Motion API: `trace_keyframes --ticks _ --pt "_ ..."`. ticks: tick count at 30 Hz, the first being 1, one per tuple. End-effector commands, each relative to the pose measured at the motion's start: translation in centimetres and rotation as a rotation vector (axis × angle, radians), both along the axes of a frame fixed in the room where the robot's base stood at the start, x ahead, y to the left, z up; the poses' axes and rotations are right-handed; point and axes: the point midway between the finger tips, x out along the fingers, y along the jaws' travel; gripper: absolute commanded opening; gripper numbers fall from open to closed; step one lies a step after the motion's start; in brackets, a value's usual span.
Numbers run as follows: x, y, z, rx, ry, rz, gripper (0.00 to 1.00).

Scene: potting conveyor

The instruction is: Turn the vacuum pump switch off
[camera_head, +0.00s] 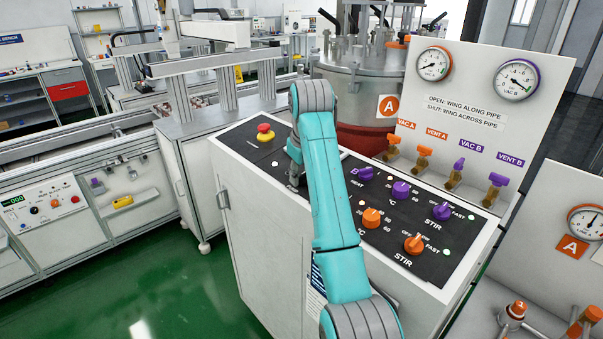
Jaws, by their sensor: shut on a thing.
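A black control panel (240,150) tops the white cabinet in the middle. My gripper (297,180) is down at this panel, left of the purple knobs, and is mostly hidden behind my own teal arm. It is shut on a small control there, but that control is covered. I cannot read its label or see which way it is turned. No vacuum pump switch shows clearly; part of the panel is hidden by my arm.
A red stop button (265,132) sits left of my gripper. Purple knobs (401,189) and orange knobs (371,217) sit to the right. Behind stand a gauge board (480,85) with several valves and a steel vessel (365,85). Green floor (190,285) is clear at front left.

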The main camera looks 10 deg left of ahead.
Motion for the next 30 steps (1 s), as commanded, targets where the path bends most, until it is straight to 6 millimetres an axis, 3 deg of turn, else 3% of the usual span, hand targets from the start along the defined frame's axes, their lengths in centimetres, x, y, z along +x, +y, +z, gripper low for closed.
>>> trace_keyframes --ticks 15,30 --pt "0.21 -0.15 0.04 -0.056 0.044 0.422 0.01" --pt "0.35 -0.14 -0.04 -0.076 0.058 0.574 0.01"
